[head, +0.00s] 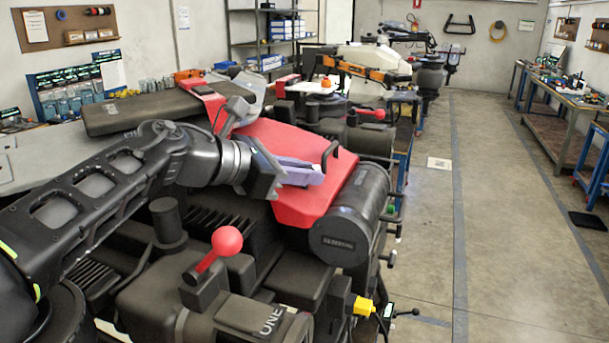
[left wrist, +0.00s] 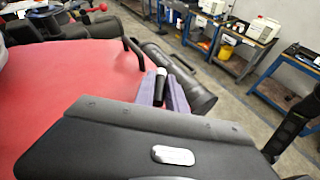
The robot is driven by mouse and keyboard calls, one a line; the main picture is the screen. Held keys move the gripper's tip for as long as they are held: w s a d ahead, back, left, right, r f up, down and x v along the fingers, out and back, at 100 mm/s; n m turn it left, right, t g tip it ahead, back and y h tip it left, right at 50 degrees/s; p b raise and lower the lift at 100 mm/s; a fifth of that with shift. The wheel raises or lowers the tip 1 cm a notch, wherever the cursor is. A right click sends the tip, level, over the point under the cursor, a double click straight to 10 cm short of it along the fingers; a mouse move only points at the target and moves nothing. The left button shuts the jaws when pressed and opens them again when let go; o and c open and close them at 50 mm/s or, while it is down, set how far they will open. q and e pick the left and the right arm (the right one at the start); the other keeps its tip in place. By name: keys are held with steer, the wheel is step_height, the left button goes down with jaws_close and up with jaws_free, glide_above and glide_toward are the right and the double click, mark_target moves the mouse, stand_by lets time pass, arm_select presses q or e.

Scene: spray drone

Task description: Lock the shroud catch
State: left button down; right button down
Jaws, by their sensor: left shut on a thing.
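The red shroud (head: 285,145) lies over the dark spray drone, and it fills the left of the left wrist view (left wrist: 70,90). My left gripper (head: 318,174) reaches over the shroud near its right edge, with its pale lavender fingers pointing right. In the left wrist view the fingers (left wrist: 163,93) are closed around a short black grip with a light end (left wrist: 160,85), which looks like the shroud catch; in the head view the fingers hide it. A bent black handle (head: 327,155) stands on the shroud just beyond the fingers, apart from them. My right gripper is not in view.
A black cylinder (head: 352,213) lies along the shroud's right side. A lever with a red ball (head: 228,240) stands up in front, below my left arm. More machines stand behind. The floor (head: 500,220) on the right is open, with workbenches (head: 560,105) along the far wall.

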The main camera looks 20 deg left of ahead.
arm_select(q)
steer(key=n+t+y+p, duration=0.1)
steer(key=n+y, duration=0.1)
steer(key=shift+r+y, duration=0.1)
steer(key=shift+y, duration=0.2)
steer(key=shift+n+t+y, duration=0.3)
steer(key=shift+n+y, duration=1)
steer(key=c, duration=1.4)
jaws_free()
steer(key=shift+s, duration=0.1)
steer(key=b+v, duration=0.1)
steer(key=v, duration=0.6)
steer(key=shift+s, duration=0.3)
